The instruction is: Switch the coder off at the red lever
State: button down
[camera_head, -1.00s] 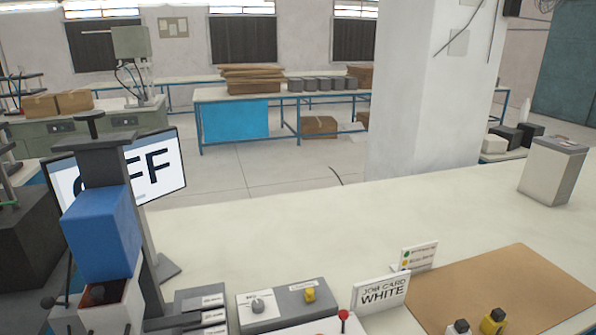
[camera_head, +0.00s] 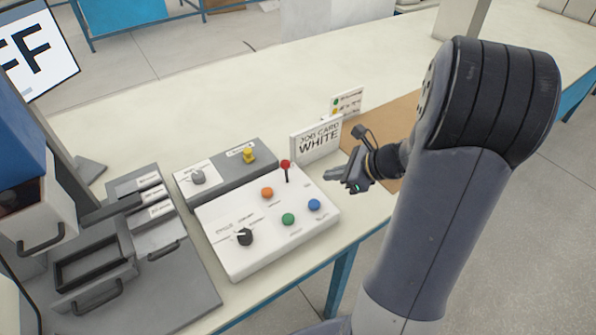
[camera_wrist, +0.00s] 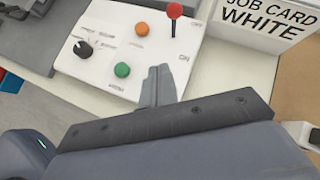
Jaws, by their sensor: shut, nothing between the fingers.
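The red lever (camera_head: 286,167) is a red ball on a thin dark stem at the back right of a white control panel (camera_head: 240,262). It also shows upright in the wrist view (camera_wrist: 174,12), beside small ON and OFF marks. My gripper (camera_head: 336,176) is shut and empty, above the panel's right edge, to the right of the lever and apart from it. In the wrist view its closed fingertips (camera_wrist: 158,72) sit below the lever, and the blue button is not seen there. The coder's screen (camera_head: 38,52) at the left shows letters ending in FF, cut off by the frame.
The panel also has an orange button (camera_head: 267,192), a green button (camera_head: 288,218), a blue button (camera_head: 314,204) and a black knob (camera_head: 244,237). A grey box (camera_head: 225,172) with a yellow knob and a JOB CARD WHITE sign (camera_head: 317,142) stand close behind the lever.

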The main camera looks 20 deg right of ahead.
jog(key=w+d+m+t, duration=0.1)
jog(key=d, duration=0.1)
send_near(286, 171)
jog(key=f, duration=0.3)
jog(key=shift+w+d+f+p, duration=0.15)
jog(key=shift+w+f+p, duration=0.15)
jog(key=shift+p, duration=0.05)
jog(key=shift+w+a+r+p, duration=0.4)
jog(key=shift+w+a+p, duration=0.15)
jog(key=shift+w+a, duration=0.65)
jog(key=shift+w, duration=0.1)
jog(key=shift+w+a+r+b, duration=0.2)
jog(key=shift+w+b, duration=0.15)
jog(key=shift+w, duration=0.4)
jog(key=shift+w+a+r+b, duration=0.15)
jog(key=shift+w+a+b, duration=0.15)
jog(key=shift+w, duration=0.4)
jog(key=shift+d, duration=0.1)
jog(key=shift+s, duration=0.1)
